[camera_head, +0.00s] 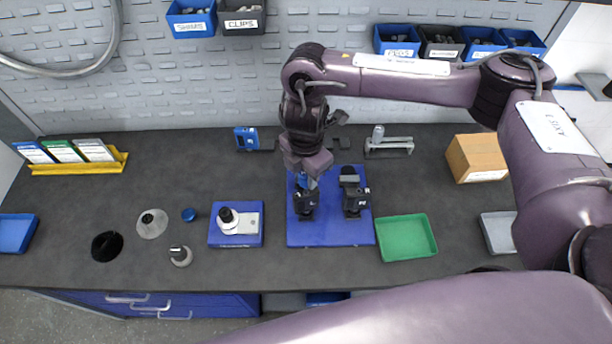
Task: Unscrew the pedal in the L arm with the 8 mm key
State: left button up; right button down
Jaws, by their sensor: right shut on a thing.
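My right gripper (307,170) points down over the blue mat (330,232), above the black L arm (305,206) on the mat's left side. It is shut on a small blue piece (307,183), which looks like the 8 mm key. The gripper and this piece hide the top of the L arm, so the pedal and any contact of the key with it cannot be made out. The R arm (355,200) stands beside it on the right of the mat, with a dark pedal-like block on top. My left gripper is not in view.
A blue block with a white fixture (236,222) stands left of the mat. A green tray (407,237) lies at its right. Behind are a blue holder (246,138), a grey metal bracket (389,146) and a cardboard box (476,158). Small round parts lie at left.

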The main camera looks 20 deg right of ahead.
jog(key=shift+f, duration=0.1)
jog(key=m, duration=0.3)
jog(key=shift+r, duration=0.7)
jog(key=shift+w+r, duration=0.1)
jog(key=shift+r, duration=2.4)
